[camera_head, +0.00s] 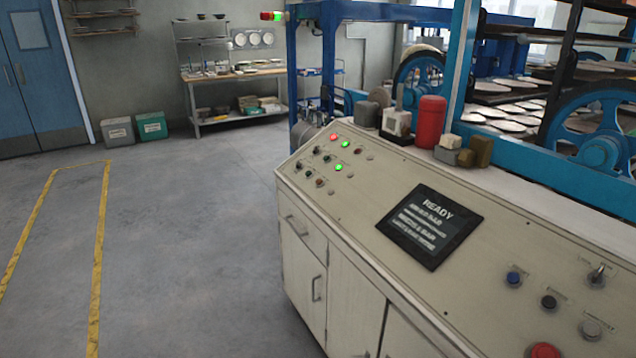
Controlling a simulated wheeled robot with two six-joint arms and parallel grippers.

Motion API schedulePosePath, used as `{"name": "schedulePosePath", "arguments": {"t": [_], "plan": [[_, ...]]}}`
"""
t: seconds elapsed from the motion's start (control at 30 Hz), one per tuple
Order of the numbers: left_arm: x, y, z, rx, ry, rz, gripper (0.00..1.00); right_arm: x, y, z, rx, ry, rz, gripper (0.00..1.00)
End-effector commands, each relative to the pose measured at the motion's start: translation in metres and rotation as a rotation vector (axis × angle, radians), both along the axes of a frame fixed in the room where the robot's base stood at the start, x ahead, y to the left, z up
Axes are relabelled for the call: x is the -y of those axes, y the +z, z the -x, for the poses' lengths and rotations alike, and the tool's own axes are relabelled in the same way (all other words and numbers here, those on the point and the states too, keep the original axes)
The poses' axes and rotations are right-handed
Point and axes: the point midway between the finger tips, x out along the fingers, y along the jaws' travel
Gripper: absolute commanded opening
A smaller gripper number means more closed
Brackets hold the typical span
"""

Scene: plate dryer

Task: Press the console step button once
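The console (350,215) is a cream cabinet with a sloped top at the right of the head view. Its dark screen (430,226) reads "READY" above smaller, blurred lines. At the lower right of the panel are a blue button (514,279), a black button (549,302), a grey button (591,329) and a lever switch (597,275). A red button (544,350) is partly cut off by the bottom edge. The small labels are not legible, so I cannot tell which is the step button. Neither of my grippers is in view.
Small knobs and lit red and green lamps (338,167) sit at the console's far left. A red cylinder (431,121) and small blocks stand behind the panel. Blue machinery with wheels (600,152) and plates stands beyond. Open floor (190,250) lies left.

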Motion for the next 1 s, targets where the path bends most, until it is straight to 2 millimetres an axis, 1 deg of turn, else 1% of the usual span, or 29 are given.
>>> {"name": "schedulePosePath", "arguments": {"t": [0.03, 0.1, 0.17, 0.37, 0.8, 1.0], "plan": [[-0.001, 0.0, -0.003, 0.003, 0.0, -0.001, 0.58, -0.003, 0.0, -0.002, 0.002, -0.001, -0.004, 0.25], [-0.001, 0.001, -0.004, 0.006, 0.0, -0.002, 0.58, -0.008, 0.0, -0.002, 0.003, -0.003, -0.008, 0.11], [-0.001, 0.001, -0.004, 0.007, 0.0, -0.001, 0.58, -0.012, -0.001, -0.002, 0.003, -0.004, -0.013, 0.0], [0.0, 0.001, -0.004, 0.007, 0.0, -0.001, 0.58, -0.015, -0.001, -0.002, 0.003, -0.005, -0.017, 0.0], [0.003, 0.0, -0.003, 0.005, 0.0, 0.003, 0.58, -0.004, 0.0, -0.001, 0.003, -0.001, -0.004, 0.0], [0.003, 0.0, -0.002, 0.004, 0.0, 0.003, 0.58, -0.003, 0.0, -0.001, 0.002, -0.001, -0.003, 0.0]]}}
